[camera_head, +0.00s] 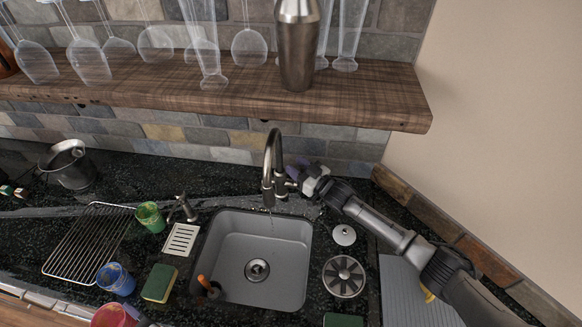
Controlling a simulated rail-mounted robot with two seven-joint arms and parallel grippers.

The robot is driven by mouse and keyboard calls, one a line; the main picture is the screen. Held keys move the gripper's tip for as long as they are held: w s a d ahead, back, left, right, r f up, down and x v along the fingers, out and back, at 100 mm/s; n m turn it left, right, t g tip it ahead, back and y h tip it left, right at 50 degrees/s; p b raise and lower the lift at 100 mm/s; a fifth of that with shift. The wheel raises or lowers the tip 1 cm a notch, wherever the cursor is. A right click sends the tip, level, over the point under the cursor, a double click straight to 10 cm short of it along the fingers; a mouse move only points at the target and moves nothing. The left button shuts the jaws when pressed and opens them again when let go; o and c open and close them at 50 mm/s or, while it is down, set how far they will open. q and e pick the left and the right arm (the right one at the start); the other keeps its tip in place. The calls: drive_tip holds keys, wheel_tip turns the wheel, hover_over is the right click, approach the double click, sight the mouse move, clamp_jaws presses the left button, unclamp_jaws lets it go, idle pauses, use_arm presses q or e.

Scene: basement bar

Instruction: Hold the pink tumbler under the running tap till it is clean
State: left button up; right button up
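The pink tumbler (112,316) is at the bottom left edge of the head view, partly cut off. The tap (270,165) is a tall curved metal faucet behind the grey sink (235,262). A faint thin trace below its spout looks like water. My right gripper (301,179) is at the tap's right side, by its handle. Its fingers are small and partly hidden there, so I cannot tell whether they are open or shut or touching the handle.
A green cup (150,217), a blue cup (116,279), a wire rack (88,243) and a sponge (159,283) stand left of the sink. A round slotted metal piece (344,276) is on the right. A wooden shelf (215,92) with glasses and a shaker (297,45) overhangs the counter.

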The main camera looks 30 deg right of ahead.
drive_tip(key=v, duration=0.7)
drive_tip(key=shift+s, duration=0.25)
drive_tip(key=shift+d, duration=0.1)
